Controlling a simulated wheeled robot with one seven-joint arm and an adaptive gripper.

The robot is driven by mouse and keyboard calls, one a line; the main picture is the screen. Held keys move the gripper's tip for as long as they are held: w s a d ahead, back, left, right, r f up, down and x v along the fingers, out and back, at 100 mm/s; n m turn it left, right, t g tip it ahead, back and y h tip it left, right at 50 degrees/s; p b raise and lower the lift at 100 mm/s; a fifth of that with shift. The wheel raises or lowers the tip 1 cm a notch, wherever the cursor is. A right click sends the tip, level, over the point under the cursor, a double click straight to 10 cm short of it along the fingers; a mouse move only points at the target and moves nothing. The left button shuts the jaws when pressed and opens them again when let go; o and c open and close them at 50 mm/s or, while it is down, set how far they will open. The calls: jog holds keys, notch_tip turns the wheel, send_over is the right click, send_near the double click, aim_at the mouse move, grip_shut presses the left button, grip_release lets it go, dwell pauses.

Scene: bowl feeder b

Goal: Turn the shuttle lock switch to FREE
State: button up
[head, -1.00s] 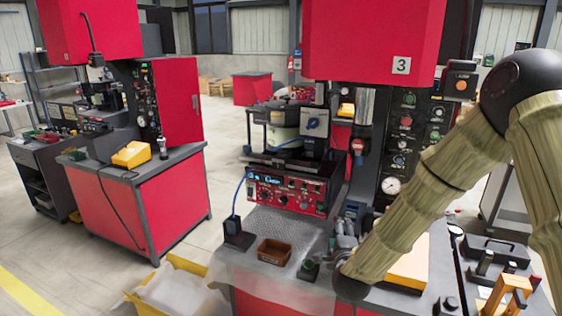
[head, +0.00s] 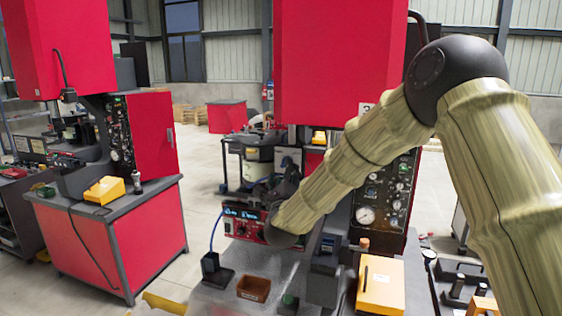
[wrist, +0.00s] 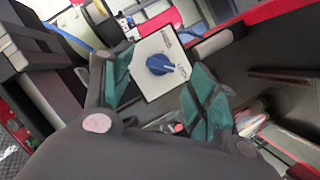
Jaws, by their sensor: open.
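The shuttle lock switch is a blue knob (wrist: 160,65) on a pale square plate (wrist: 145,82) in the wrist view. Its pointer end is toward the right of the picture. The lettering on the plate is too small to read. My gripper (head: 284,186) is open, with its green-padded fingers on either side of the knob in the wrist view. The knob appears between and beyond the fingertips; I cannot tell if they touch it. In the head view my gripper and forearm hide the knob.
Below my gripper is a red control box (head: 240,222) with a lit display. A brown tray (head: 254,288) and a yellow box (head: 381,287) are on the bench. A gauge panel (head: 388,190) stands to the right. A second red machine (head: 105,235) is at left.

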jog(key=shift+p+x, duration=0.95)
jog(key=shift+x, duration=1.45)
jog(key=shift+d, duration=0.2)
